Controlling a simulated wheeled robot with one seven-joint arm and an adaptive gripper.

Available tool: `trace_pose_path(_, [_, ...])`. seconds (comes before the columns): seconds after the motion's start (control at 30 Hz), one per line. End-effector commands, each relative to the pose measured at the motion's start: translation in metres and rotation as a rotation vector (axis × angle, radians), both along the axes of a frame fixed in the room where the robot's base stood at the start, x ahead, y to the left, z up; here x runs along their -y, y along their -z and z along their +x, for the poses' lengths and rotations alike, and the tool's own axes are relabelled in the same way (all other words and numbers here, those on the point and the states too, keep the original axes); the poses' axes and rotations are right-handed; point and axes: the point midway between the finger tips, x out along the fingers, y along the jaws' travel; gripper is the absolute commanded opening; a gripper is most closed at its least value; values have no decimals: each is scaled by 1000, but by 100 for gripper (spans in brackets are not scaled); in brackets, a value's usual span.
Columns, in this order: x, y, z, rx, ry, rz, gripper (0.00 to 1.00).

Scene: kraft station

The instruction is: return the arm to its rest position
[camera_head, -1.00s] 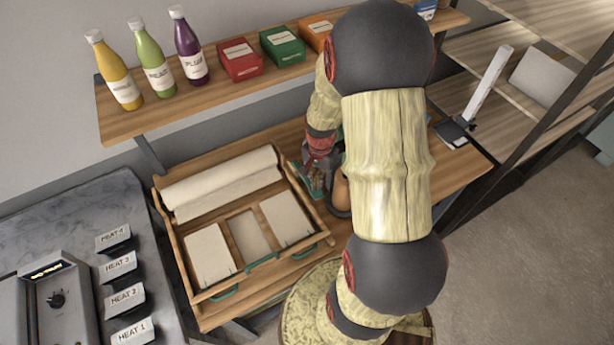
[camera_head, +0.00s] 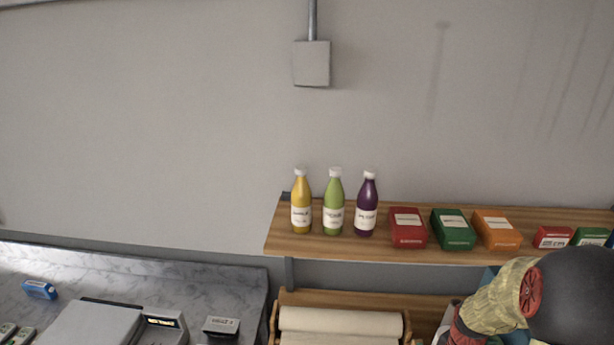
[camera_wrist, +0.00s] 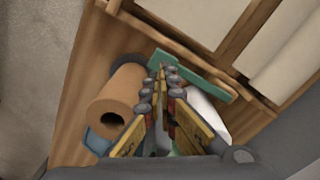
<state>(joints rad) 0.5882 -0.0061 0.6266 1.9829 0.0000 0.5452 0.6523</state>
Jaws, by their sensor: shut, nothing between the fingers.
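My gripper (camera_wrist: 165,74) shows in the wrist view with its two fingers together and nothing between them. It points down over a wooden surface (camera_wrist: 88,85), beside a brown roll (camera_wrist: 121,92) on the left. A teal bar (camera_wrist: 195,71) lies close to the fingertips; I cannot tell whether they touch it. In the head view my arm shows only in part, bent at the lower right corner, and my gripper is out of that picture.
A wall shelf (camera_head: 380,246) holds yellow (camera_head: 301,205), green (camera_head: 334,205) and purple bottles (camera_head: 367,207) and several boxes. A wooden tray (camera_head: 274,325) with a pale roll (camera_head: 340,322) is below. A grey counter (camera_head: 240,283) is at left. A white object (camera_wrist: 206,108) is beside the fingers.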

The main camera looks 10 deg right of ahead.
Motion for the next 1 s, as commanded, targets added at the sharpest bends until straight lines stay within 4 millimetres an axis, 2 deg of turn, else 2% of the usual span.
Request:
trace_pose_path(0.07, [-4, 1, -6, -21, -59, 15, 0])
trace_pose_path(0.17, [-20, 0, -29, -72, -169, 59, 0])
trace_pose_path(0.27, [-34, -24, -42, -76, -307, 70, 0])
trace_pose_path(0.47, [-68, -57, -45, -36, -545, 39, 0])
trace_pose_path(0.7, [-125, -91, -53, 78, -856, -70, 0])
trace_pose_path(1.0, [-197, -113, -71, 322, -1120, -252, 0])
